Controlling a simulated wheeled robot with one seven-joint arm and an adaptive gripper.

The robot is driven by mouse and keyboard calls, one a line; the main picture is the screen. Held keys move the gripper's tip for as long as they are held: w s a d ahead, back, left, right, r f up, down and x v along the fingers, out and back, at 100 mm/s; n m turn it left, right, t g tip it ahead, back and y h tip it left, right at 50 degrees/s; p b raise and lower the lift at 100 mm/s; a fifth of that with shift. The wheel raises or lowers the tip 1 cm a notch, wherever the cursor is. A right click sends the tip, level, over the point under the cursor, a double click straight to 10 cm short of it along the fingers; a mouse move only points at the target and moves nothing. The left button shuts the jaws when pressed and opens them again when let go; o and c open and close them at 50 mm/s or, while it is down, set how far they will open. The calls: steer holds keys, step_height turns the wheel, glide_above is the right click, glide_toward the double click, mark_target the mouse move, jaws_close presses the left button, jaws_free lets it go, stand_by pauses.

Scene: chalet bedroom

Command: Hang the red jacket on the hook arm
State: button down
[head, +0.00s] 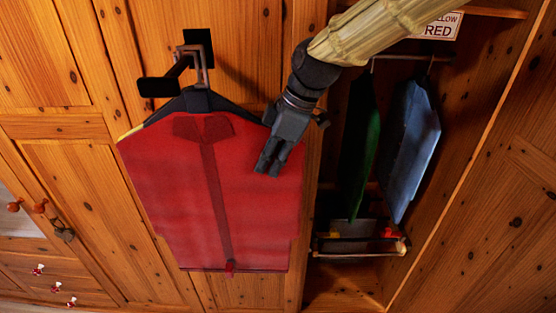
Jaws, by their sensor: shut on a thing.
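The red jacket (255,215) is upright on a dark hanger (200,101), its front towards me. A grey metal hanger hook (209,76) rises from the hanger's middle. The black hook arm (158,87) sticks out from the wooden wall, with a dark plate at its end. The hanger's hook overlaps the arm in the picture; I cannot tell whether it rests on it. My gripper (268,165) is shut on the jacket at its right shoulder, its fingers pointing down in front of the red cloth. What lies between the fingers is hidden.
To the right an open wardrobe holds a green garment (361,145) and a blue garment (411,140) on a rail (400,57). A sign (438,27) reading "RED" is above, and a low rack (358,246) is below. Drawers with knobs (38,270) are at the lower left.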

mark_target(254, 159)
steer(key=shift+w+a+b, duration=0.1)
steer(key=shift+a+b, duration=0.35)
steer(key=shift+a, duration=1.25)
steer(key=shift+f+b, duration=0.45)
steer(key=shift+f, duration=0.7)
